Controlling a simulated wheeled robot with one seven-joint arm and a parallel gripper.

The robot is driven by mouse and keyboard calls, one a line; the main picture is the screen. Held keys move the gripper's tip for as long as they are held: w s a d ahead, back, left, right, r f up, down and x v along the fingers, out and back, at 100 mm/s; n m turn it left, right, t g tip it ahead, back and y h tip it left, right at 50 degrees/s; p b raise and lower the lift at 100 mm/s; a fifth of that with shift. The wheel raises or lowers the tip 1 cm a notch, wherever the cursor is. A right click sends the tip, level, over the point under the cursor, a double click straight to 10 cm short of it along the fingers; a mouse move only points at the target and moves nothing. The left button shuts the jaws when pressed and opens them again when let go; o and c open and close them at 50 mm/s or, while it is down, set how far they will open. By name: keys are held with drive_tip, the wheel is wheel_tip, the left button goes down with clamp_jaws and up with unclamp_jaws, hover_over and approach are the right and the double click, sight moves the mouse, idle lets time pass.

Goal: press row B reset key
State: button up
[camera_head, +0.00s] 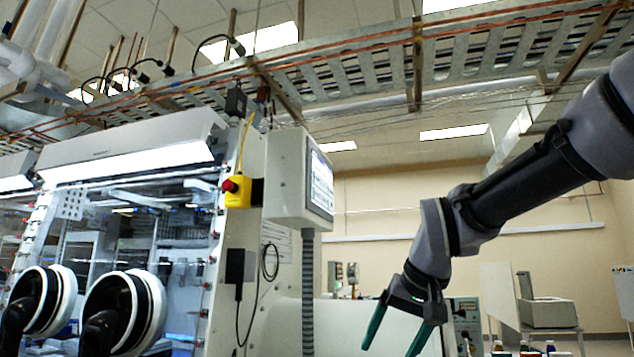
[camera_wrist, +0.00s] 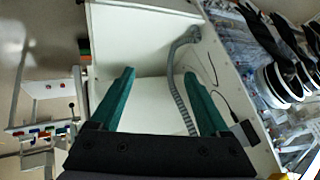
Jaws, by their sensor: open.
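No key marked as a row B reset key can be made out in either view. A yellow box with a red button (camera_head: 237,190) is fixed to the upper right corner post of the glovebox. A white control box with a lit screen (camera_head: 320,182) is mounted to its right; its screen text is too small to read. My gripper (camera_head: 396,342) is open and empty, fingers pointing down, lower and to the right of both. In the wrist view my gripper (camera_wrist: 159,76) shows two green fingers apart, with nothing between them.
The glovebox (camera_head: 130,150) with round glove ports fills the left. A grey corrugated hose (camera_head: 308,290) hangs below the control box and also shows in the wrist view (camera_wrist: 177,85). Bottle tops line the bottom edge. An instrument (camera_head: 548,312) stands on a table at right.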

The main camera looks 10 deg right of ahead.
clamp_jaws()
idle(1.8)
